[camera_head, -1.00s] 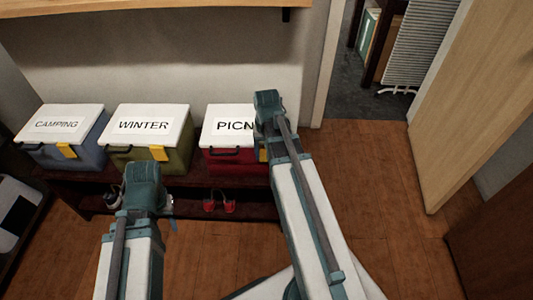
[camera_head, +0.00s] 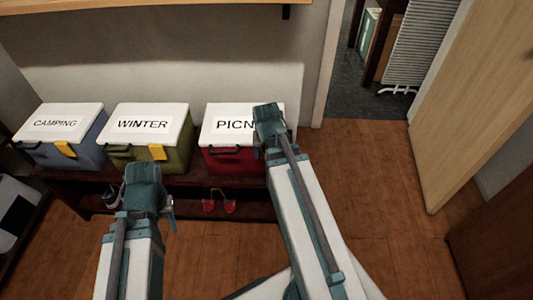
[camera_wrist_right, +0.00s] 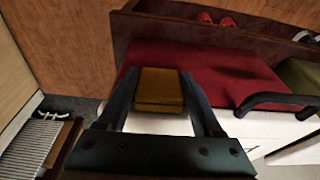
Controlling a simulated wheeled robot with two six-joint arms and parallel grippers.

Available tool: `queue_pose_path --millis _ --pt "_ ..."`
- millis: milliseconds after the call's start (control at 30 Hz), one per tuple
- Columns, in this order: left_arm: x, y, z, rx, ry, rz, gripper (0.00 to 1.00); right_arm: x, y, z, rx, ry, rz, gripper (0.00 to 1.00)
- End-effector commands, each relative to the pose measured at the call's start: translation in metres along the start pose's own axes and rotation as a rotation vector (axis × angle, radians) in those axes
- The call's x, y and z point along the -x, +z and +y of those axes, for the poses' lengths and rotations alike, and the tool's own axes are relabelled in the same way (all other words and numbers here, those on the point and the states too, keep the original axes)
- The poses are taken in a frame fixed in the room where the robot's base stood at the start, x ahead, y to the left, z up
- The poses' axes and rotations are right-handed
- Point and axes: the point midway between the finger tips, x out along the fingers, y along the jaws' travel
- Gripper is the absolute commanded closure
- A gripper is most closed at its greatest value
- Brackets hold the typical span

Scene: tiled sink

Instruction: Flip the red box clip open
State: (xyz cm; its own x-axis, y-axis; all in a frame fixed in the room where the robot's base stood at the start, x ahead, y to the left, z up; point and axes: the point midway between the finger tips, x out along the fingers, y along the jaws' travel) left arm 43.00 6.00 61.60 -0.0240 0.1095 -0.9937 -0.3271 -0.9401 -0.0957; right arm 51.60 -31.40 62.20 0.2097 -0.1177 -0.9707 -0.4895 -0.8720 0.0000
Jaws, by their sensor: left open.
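The red box (camera_head: 232,160) has a white lid (camera_head: 222,111) labelled "PICN…", the rest hidden by my right arm. It stands on a low dark red bench. Its yellow clip (camera_wrist_right: 160,88) shows in the right wrist view, on the box's front. My right gripper (camera_wrist_right: 160,80) has its fingers on either side of the clip, with narrow gaps; contact is unclear. In the head view the right wrist hides the fingers and clip. My left gripper (camera_head: 172,207) is open and empty, low in front of the bench, its fingers partly hidden by its wrist.
A green box (camera_head: 178,163) labelled "WINTER" and a blue box (camera_head: 80,155) labelled "CAMPING" stand to the left, each with a yellow clip. Red shoes (camera_head: 218,204) are on the shelf below. An open door (camera_head: 480,90) is at the right. Wooden floor (camera_head: 385,180) is clear there.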

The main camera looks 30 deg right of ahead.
Motion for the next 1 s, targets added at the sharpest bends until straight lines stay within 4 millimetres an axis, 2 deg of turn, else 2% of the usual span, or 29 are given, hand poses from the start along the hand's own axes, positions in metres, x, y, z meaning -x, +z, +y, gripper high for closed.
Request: queue_pose_path --millis 33,100,133,567,767,1000 --pt "0.000 0.000 0.000 0.000 0.000 0.000 0.50 0.000 0.000 0.000 0.000 0.000 0.000 0.21" --pt "0.000 0.000 0.000 0.000 0.000 0.000 0.50 0.000 0.000 0.000 0.000 0.000 0.000 0.09" --pt "0.000 0.000 0.000 0.000 0.000 0.000 0.50 0.000 0.000 0.000 0.000 0.000 0.000 0.07" --pt "0.005 0.000 -0.001 0.000 0.000 0.000 0.50 0.005 -0.001 0.000 0.000 0.000 -0.001 0.07" --pt "0.023 0.001 -0.002 0.000 0.001 0.000 0.50 0.023 -0.002 0.000 0.002 0.000 -0.001 0.07" --pt "0.057 0.003 -0.005 0.000 0.001 0.000 0.50 0.058 -0.005 0.001 0.004 -0.001 -0.001 0.07"
